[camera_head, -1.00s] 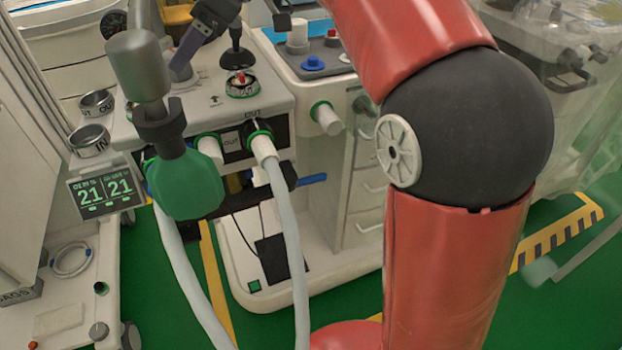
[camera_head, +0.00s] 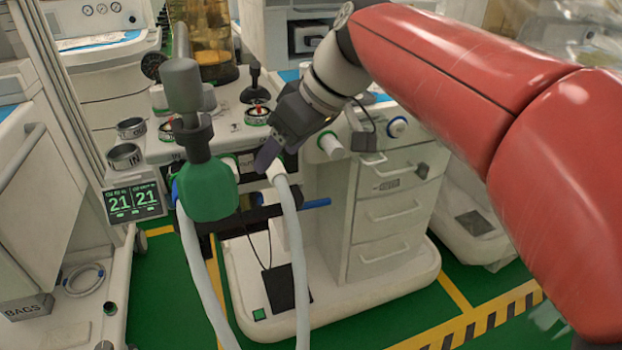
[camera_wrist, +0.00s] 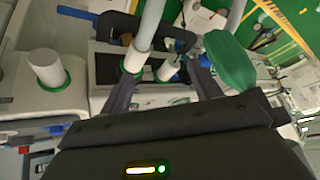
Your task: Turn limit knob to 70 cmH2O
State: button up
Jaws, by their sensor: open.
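A small round knob with a red mark and a banded ring (camera_head: 258,113) stands on the front top of the anaesthesia cart (camera_head: 310,215); I take it as the limit knob. Its scale is too small to read. My gripper (camera_head: 268,153) is just right of and below it in the head view, with fingers pointing down-left near the front hose ports. In the wrist view my gripper (camera_wrist: 163,72) has its fingers apart, with white hose connectors behind the gap. The knob cannot be made out in the wrist view.
A green bag (camera_head: 208,190) hangs under a grey post left of the knob. A white hose (camera_head: 293,240) runs down from the front port. A black-topped lever (camera_head: 254,88) stands behind the knob. A display (camera_head: 133,200) reads 21 and 21. Green floor lies in front.

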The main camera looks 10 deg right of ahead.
jog(key=shift+s+d+f+m+t+h, duration=0.25)
jog(key=shift+s+d+f+m+h, duration=0.1)
jog(key=shift+s+d+f+m, duration=0.45)
jog(key=shift+s+d+f+m+t+h, duration=0.3)
jog(key=shift+s+d+f+m, duration=0.2)
jog(key=shift+s+d+f, duration=0.4)
jog(key=shift+w+d, duration=0.15)
